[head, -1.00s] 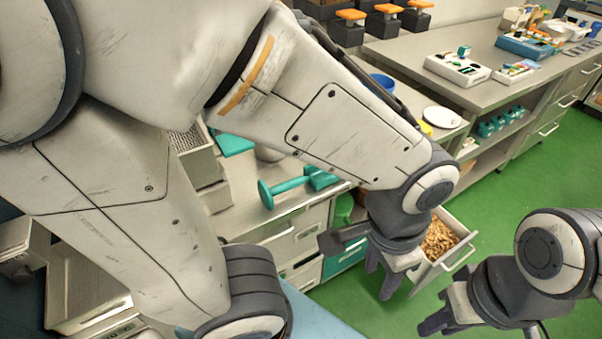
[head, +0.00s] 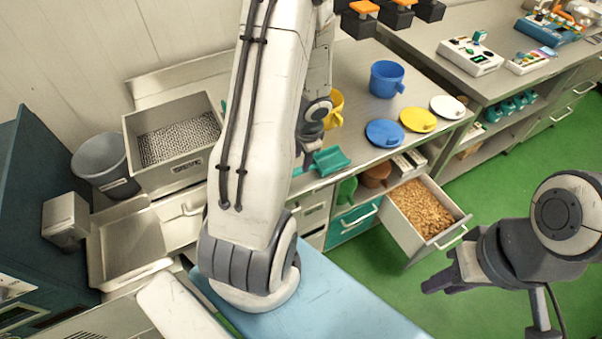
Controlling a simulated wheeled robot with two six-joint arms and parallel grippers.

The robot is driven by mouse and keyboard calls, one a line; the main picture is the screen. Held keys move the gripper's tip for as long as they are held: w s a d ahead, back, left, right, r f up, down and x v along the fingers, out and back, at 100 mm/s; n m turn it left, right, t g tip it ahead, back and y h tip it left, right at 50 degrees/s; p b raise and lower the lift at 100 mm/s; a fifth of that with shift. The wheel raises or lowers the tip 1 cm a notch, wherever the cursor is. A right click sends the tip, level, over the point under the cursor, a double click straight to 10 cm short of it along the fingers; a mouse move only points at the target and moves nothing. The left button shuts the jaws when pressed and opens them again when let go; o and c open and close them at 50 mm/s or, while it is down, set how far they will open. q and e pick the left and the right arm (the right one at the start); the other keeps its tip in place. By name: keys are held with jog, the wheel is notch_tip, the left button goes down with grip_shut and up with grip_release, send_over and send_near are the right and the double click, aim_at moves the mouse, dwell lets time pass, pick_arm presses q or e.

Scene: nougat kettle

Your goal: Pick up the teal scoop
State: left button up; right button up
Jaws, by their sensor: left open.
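The teal scoop (head: 329,161) lies near the front edge of the steel counter, left of the blue lid. Its bowl end shows; most of its handle is hidden behind my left arm and gripper. My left gripper (head: 306,158) points down at the scoop's handle, with its jaws open. Whether the fingers straddle the handle or touch it cannot be told. My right gripper (head: 452,281) hangs over the green floor at the lower right, away from the scoop, and its jaw gap is unclear.
A yellow jug (head: 335,108) stands just behind the scoop. A blue jug (head: 387,79) and blue (head: 384,133), yellow (head: 418,119) and white (head: 448,107) lids are further right. Below, an open drawer (head: 452,237) of nuts juts out. A perforated steel bin (head: 168,180) stands left.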

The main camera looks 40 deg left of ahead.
aim_at(301, 171)
pick_arm(q)
jog(key=f+b, duration=0.1)
jog(key=f, duration=0.1)
jog(key=f+b, duration=0.1)
jog(key=f, duration=0.1)
jog(key=f+b, duration=0.2)
jog(key=f, duration=0.1)
jog(key=shift+w+a, duration=0.3)
jog(key=shift+a, duration=0.1)
jog(key=shift+r, duration=0.1)
grip_shut()
